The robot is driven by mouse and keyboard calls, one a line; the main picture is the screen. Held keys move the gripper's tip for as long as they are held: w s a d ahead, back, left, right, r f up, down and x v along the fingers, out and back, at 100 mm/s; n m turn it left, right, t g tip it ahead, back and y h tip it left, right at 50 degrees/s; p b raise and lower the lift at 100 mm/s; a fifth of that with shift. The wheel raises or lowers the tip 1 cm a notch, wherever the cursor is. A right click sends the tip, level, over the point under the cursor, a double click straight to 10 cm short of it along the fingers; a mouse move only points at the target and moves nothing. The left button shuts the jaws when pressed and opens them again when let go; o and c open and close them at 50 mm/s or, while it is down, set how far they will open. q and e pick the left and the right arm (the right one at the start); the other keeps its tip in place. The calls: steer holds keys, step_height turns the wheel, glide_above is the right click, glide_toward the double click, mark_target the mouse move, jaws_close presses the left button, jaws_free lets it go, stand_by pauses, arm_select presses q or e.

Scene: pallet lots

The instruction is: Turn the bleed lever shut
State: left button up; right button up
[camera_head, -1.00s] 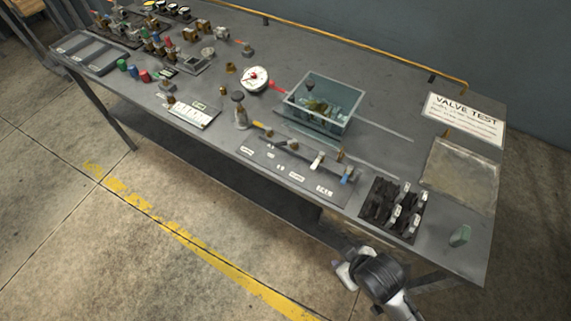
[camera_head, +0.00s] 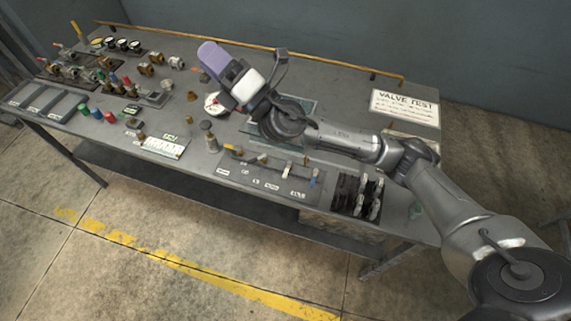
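A grey test manifold plate (camera_head: 225,172) lies along the front edge of the table. It carries a row of small levers: a yellow one (camera_head: 231,147) at its left, a white one (camera_head: 288,171), and a blue one (camera_head: 314,176) at its right end. Its labels are too small to read, so I cannot tell which is the bleed lever. My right gripper (camera_head: 215,58), with a lavender end, is above the back of the table, away from the levers. Its fingers are not clear enough to tell open from shut. My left gripper is not in view.
A dial gauge (camera_head: 212,104) and a glassy bin (camera_head: 304,104) are partly covered by my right arm. A black rack (camera_head: 345,196) stands right of the manifold. A VALVE TEST sign (camera_head: 404,107) lies at the back right. Several valves and caps crowd the left.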

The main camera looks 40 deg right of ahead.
steer(key=a+f+n+g+y, duration=0.2)
steer(key=a+n+g+y, duration=0.35)
steer(key=n, duration=0.75)
steer(key=n+g+h, duration=1.5)
steer(key=n+g, duration=0.3)
steer(key=n, duration=0.2)
glide_above(286, 172)
step_height(286, 172, down, 26)
steer(key=shift+y, duration=0.25)
step_height(286, 172, down, 14)
steer(key=shift+r+p, duration=0.1)
steer(key=shift+p, duration=0.35)
jaws_close()
